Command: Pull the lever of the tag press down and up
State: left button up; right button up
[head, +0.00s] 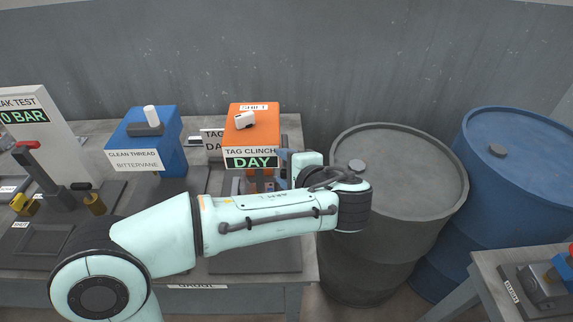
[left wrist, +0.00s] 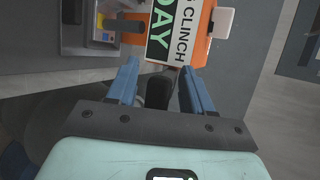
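The tag press is an orange machine (head: 254,116) labelled TAG CLINCH, with a DAY display, on the bench in the head view. Its orange body (left wrist: 200,45) and display also show at the top of the left wrist view. My left gripper (head: 284,168) is at the right side of the press, mostly hidden behind my own arm in the head view. In the left wrist view, my left gripper (left wrist: 160,82) has its two blue fingers apart. A dark rounded lever end (left wrist: 158,92) shows between them, with a gap on each side. My right gripper is not in view.
A blue CLEAN THREAD machine (head: 165,130) stands left of the press, and a leak test panel (head: 45,115) with a red-handled fixture is farther left. A grey drum (head: 410,170) and a blue drum (head: 525,150) stand close on the right. Another table (head: 490,275) is at lower right.

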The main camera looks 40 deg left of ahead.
pick_arm(q)
jog(key=shift+s+d+r, duration=0.15)
jog(key=shift+d+r, duration=0.1)
jog(key=shift+d, duration=0.15)
jog(key=p+v, duration=0.2)
jog(key=v, duration=1)
jog(key=shift+s+d+r, duration=0.1)
jog(key=shift+d+r, duration=0.05)
